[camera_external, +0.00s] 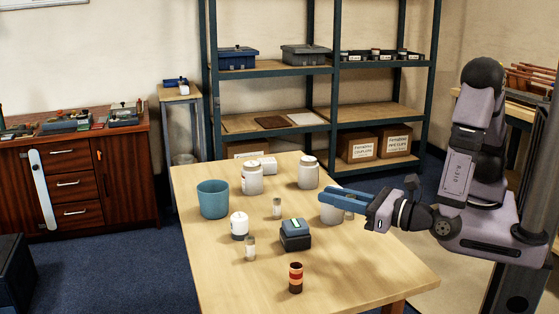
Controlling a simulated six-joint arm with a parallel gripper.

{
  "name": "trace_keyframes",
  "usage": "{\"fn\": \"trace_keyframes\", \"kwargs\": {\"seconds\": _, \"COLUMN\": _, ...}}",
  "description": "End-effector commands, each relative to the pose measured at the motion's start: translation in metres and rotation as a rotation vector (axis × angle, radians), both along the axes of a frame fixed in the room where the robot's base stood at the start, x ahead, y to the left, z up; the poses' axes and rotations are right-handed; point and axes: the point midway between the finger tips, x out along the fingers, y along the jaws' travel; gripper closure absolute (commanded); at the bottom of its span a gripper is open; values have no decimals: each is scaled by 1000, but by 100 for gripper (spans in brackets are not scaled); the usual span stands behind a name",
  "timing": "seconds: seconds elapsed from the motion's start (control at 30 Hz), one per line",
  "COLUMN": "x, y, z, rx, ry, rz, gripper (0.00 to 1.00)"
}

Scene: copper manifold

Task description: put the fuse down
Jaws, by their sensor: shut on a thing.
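My gripper (328,193) has blue fingers and reaches in from the right, above the right side of the wooden table (370,265). It is shut on a small, pale thing, most likely the fuse (349,214), whose lower part shows just below the fingers. The rest of it is hidden by the fingers. Behind and below the fingers is a white cup (330,214), partly covered by them. I cannot tell whether the fuse touches the cup. Two similar small cylinders stand upright on the table, one near the middle (277,208) and one closer to the front (250,249).
The front right tabletop is clear.

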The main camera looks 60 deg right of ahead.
Motion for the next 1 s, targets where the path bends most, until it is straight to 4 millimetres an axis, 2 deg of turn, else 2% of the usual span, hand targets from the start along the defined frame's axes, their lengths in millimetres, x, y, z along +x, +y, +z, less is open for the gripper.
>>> {"fn": "trace_keyframes", "kwargs": {"seconds": 0.27, "x": 10, "y": 6, "z": -4, "rx": 1, "ry": 0, "rz": -8, "gripper": 100}}
{"fn": "trace_keyframes", "kwargs": {"seconds": 0.37, "x": 25, "y": 14, "z": -9, "rx": 1, "ry": 0, "rz": -16, "gripper": 100}}
{"fn": "trace_keyframes", "kwargs": {"seconds": 0.47, "x": 49, "y": 25, "z": -14, "rx": 3, "ry": -1, "rz": -26, "gripper": 100}}
{"fn": "trace_keyframes", "kwargs": {"seconds": 0.57, "x": 82, "y": 37, "z": -18, "rx": 5, "ry": -2, "rz": -33, "gripper": 100}}
{"fn": "trace_keyframes", "kwargs": {"seconds": 0.77, "x": 168, "y": 52, "z": -12, "rx": 5, "ry": -4, "rz": -33, "gripper": 100}}
{"fn": "trace_keyframes", "kwargs": {"seconds": 0.87, "x": 212, "y": 52, "z": -4, "rx": 4, "ry": -4, "rz": -27, "gripper": 100}}
{"fn": "trace_keyframes", "kwargs": {"seconds": 1.0, "x": 271, "y": 41, "z": 14, "rx": 3, "ry": -4, "rz": -18, "gripper": 100}}
